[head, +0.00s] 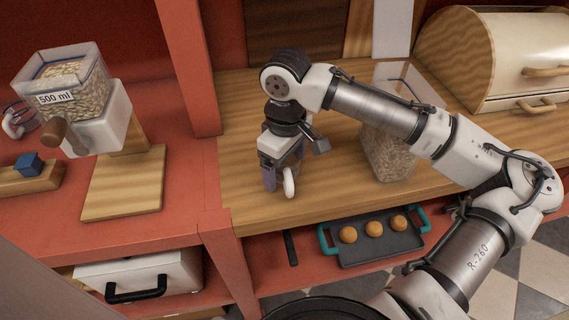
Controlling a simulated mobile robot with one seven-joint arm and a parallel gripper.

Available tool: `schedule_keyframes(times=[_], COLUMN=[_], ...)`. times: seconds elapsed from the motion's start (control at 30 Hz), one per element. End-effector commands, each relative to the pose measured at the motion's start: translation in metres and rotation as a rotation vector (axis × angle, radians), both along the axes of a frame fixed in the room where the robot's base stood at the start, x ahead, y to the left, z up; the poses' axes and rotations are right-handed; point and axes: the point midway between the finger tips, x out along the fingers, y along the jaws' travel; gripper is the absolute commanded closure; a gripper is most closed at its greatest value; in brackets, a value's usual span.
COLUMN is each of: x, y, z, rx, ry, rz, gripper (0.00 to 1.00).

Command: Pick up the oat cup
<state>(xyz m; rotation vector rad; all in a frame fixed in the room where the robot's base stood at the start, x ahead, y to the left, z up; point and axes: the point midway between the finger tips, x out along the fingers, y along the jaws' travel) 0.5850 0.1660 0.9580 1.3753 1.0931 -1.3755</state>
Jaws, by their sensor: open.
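A small purple-grey cup (268,180) with a white rounded handle (289,183) stands on the wooden counter, and it appears to be the oat cup. My gripper (279,170) is open and points down right over it. The gripper hides most of the cup, so its contents and any contact with the fingers cannot be told. A dispenser (62,92) marked "500 ml", filled with oat-like flakes, stands at the left on a wooden base.
A clear canister of grain (388,155) stands on the counter (335,190) behind my arm. A cream bread box (500,60) is at the back right. A red upright (190,70) divides the left bay. A tray with round buns (375,240) sits on the shelf below.

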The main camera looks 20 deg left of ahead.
Motion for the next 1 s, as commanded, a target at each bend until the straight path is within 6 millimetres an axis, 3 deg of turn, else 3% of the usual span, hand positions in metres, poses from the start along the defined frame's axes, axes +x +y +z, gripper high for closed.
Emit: schedule_keyframes(times=[0.07,0.43,0.77,1.0], x=[0.0,0.0,0.0,0.001], y=[0.0,0.0,0.0,0.001], z=[0.0,0.0,0.004,0.035], rx=[0.0,0.0,0.0,0.001], ry=[0.0,0.0,-0.001,-0.003], rz=[0.0,0.0,0.0,0.0], gripper=[0.15,0.63,0.63,0.63])
